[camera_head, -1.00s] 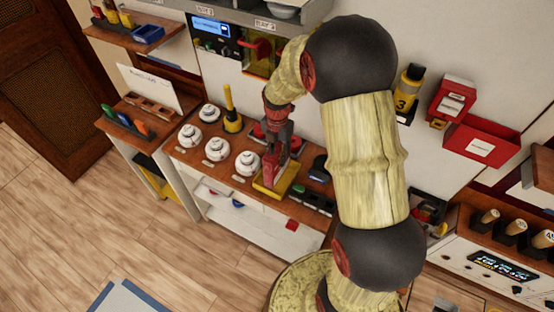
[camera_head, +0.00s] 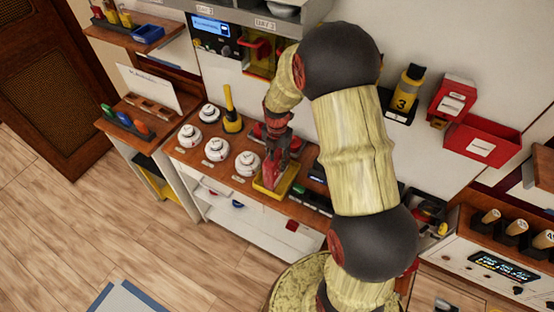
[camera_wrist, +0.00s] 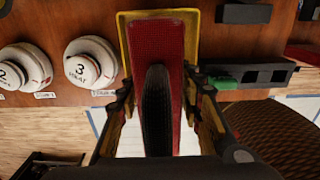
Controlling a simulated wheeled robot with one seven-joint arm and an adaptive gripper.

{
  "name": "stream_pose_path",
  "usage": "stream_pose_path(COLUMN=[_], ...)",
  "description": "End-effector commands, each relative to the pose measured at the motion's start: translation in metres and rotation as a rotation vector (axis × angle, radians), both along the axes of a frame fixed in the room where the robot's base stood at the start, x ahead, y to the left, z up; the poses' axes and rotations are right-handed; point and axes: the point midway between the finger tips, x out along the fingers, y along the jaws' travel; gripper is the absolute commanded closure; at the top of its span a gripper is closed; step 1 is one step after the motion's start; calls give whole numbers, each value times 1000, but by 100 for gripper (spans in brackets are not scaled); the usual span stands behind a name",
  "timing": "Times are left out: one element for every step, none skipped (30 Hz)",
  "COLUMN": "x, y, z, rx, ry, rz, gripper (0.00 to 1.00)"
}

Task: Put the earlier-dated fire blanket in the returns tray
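My gripper (camera_head: 274,165) is low over a small yellow tray (camera_head: 266,188) on the wooden counter. In the wrist view its fingers (camera_wrist: 162,92) stand apart, one on each side of a long red piece with a fine woven-looking face (camera_wrist: 155,42). Narrow gaps show beside the red piece near the fingers. It rises from the yellow tray (camera_wrist: 190,17). A dark ribbed part covers its near middle. I see no date on it. On the wall at right are a red box with white labels (camera_head: 453,97) and an open red tray with a white label (camera_head: 480,141). Their writing is unreadable.
Several white round detectors (camera_head: 217,149) stand left of my gripper, close by. A yellow upright tool (camera_head: 231,110) is behind them. A black and green holder (camera_wrist: 248,77) is just right of the yellow tray.

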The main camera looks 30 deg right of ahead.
Motion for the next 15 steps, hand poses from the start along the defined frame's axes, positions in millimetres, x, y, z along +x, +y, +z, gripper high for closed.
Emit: stream_pose_path(x=[0,0,0,0,0,0,0,0,0,0,0,0,0,0,0], y=[0,0,0,0,0,0,0,0,0,0,0,0,0,0,0], z=[0,0,0,0,0,0,0,0,0,0,0,0,0,1,2], rx=[0,0,0,0,0,0,0,0,0,0,0,0,0,0,0], ry=[0,0,0,0,0,0,0,0,0,0,0,0,0,0,0], rz=[0,0,0,0,0,0,0,0,0,0,0,0,0,0,0], gripper=[59,57,55,53,52,51,51,51,51,51,51,51,51,51,51])
